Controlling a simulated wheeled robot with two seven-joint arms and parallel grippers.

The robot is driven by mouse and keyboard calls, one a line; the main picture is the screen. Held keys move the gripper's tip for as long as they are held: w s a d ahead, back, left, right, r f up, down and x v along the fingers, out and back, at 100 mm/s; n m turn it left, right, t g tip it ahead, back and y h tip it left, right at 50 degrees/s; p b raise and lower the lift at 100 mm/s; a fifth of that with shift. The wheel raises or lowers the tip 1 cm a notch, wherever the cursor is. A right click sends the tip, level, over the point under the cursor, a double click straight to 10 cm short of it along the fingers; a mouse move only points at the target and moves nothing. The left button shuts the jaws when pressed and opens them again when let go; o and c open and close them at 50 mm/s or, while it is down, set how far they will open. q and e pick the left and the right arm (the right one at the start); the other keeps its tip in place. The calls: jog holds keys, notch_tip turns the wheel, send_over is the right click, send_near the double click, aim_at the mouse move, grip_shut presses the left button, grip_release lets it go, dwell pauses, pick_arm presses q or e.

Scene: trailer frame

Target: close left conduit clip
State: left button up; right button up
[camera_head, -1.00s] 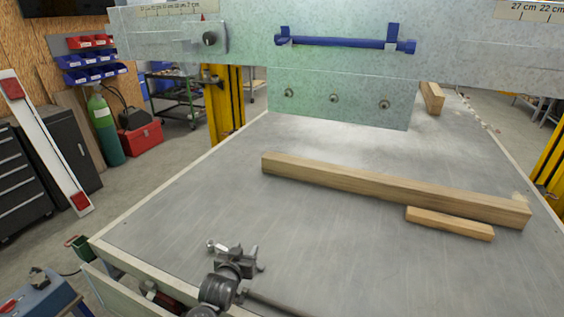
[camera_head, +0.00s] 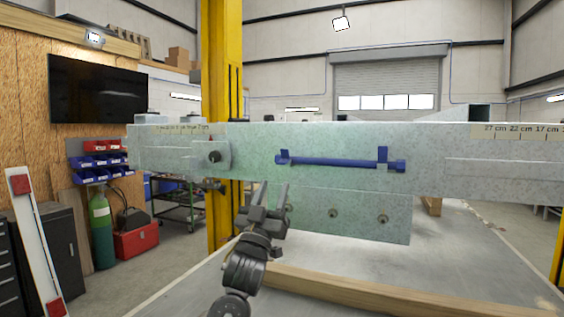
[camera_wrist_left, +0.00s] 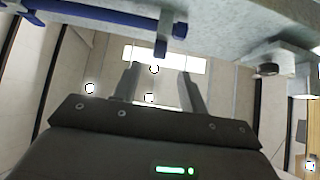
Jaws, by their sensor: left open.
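The blue conduit (camera_head: 330,162) runs level along the face of the grey metal beam. The left conduit clip (camera_head: 283,156) is at its left end, with a small blue tab sticking up. The right clip (camera_head: 382,155) has a wider tab standing upright. My left gripper (camera_head: 267,190) is open and empty, fingers pointing up, just below and left of the left clip. In the left wrist view the blue conduit (camera_wrist_left: 95,14) crosses the top left. A clip tab (camera_wrist_left: 162,45) shows above the gap between my open fingers (camera_wrist_left: 158,75), apparently not touching them. My right gripper is out of view.
The grey beam (camera_head: 460,165) spans the view, with a dark round knob (camera_head: 213,156) left of the conduit. A lower plate (camera_head: 355,220) with several bolts hangs beneath. A wooden bar (camera_head: 370,292) lies on the table. A yellow post (camera_head: 222,80) stands behind the beam.

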aim_at(283, 161)
pick_arm(q)
jog(key=p+x, duration=0.3)
jog(key=x, duration=0.6)
jog(key=shift+p, duration=0.35)
jog(key=shift+c, duration=0.2)
grip_shut()
jog(key=shift+r, duration=0.1)
